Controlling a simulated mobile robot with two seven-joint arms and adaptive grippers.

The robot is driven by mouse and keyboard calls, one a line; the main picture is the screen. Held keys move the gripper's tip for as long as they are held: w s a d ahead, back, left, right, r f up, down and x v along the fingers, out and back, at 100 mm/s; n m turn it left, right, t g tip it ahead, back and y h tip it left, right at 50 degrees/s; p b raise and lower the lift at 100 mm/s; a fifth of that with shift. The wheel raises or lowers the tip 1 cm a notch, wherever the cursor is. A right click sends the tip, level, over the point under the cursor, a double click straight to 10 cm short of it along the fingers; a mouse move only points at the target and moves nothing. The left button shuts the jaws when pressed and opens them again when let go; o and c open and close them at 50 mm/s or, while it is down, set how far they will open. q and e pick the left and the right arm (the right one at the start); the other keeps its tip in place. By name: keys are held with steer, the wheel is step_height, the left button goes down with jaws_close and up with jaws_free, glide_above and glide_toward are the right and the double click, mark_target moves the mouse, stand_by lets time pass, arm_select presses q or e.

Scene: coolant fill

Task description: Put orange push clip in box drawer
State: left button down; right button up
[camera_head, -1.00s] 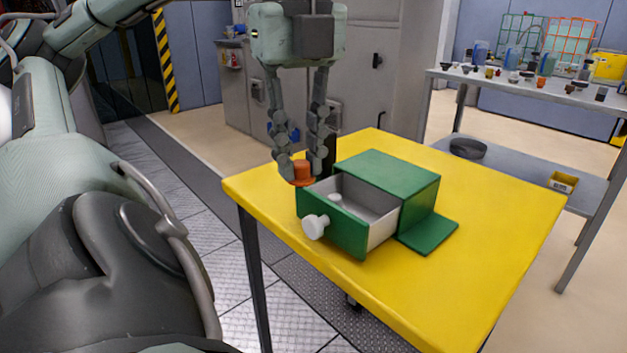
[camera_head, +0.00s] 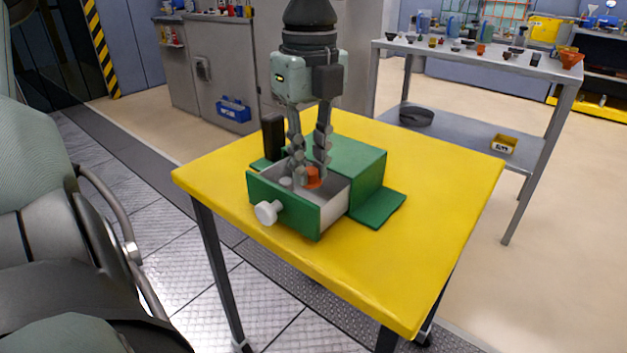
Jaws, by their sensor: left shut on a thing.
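The orange push clip (camera_head: 313,177) is between the fingertips of my left gripper (camera_head: 307,181), which is shut on it. The clip is over or within the open drawer (camera_head: 285,208) of the green box (camera_head: 352,163). I cannot tell whether it touches the drawer floor. The drawer is pulled out toward the front left, with a green front, grey inside and a white knob (camera_head: 268,212). A small pale round thing (camera_head: 286,183) shows inside the drawer, left of the clip. My right gripper is not in view.
The box stands on a yellow table (camera_head: 400,245) with free room at the right and front. A black upright block (camera_head: 273,136) stands behind the drawer. A grey shelf table (camera_head: 480,58) with several small parts stands at the back right.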

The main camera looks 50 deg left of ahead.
mark_target(314, 186)
arm_select(q)
steer(key=shift+w+f, duration=0.2)
steer(key=shift+w, duration=0.05)
steer(key=shift+f, duration=0.25)
step_height(314, 186, down, 3)
steer(key=shift+f, duration=0.25)
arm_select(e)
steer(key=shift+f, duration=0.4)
arm_select(q)
steer(key=shift+f, duration=0.1)
